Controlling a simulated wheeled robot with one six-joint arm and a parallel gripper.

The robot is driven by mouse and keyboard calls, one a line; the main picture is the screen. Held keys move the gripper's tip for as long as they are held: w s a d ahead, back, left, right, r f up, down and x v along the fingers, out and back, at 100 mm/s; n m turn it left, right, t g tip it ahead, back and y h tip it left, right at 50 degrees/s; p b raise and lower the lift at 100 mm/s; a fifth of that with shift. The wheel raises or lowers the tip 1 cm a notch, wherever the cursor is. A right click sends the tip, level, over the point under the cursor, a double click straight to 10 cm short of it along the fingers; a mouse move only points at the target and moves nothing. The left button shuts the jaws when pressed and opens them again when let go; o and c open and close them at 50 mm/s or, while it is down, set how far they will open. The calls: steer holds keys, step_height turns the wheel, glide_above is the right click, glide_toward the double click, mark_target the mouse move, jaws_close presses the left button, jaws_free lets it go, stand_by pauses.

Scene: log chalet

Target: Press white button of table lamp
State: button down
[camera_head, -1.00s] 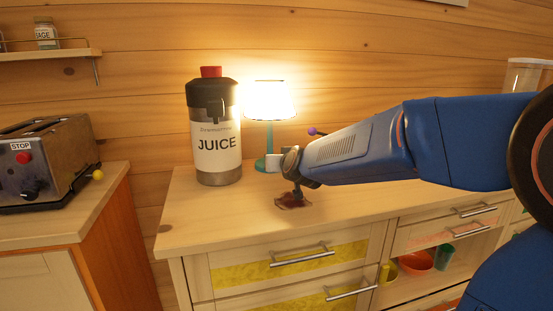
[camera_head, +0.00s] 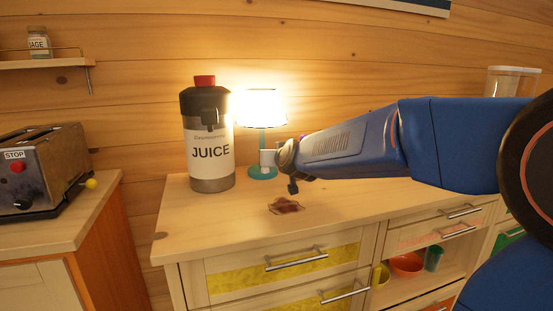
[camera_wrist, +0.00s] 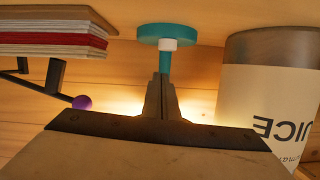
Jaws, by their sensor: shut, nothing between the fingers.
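The table lamp (camera_head: 259,107) stands lit on the counter, with a glowing shade, a teal stem and a round teal base. In the wrist view, which is upside down, the teal base (camera_wrist: 167,30) is at the top and the white button (camera_wrist: 168,44) sits against it, beside the stem. My gripper (camera_wrist: 160,83) is shut and empty, its dark fingertips pointing at the lamp and overlapping the stem in the picture. A gap shows between the tips and the button in the picture. In the head view the fingers are not clearly visible near the lamp.
A juice container (camera_head: 208,140) stands close left of the lamp. A toaster (camera_head: 42,170) is at far left. Stacked books (camera_wrist: 55,30) and a purple ball (camera_wrist: 82,102) show in the wrist view.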

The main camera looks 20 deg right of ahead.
steer(key=v, duration=0.9)
steer(key=shift+r, duration=0.15)
steer(key=shift+s+d, duration=0.1)
stand_by(0.3)
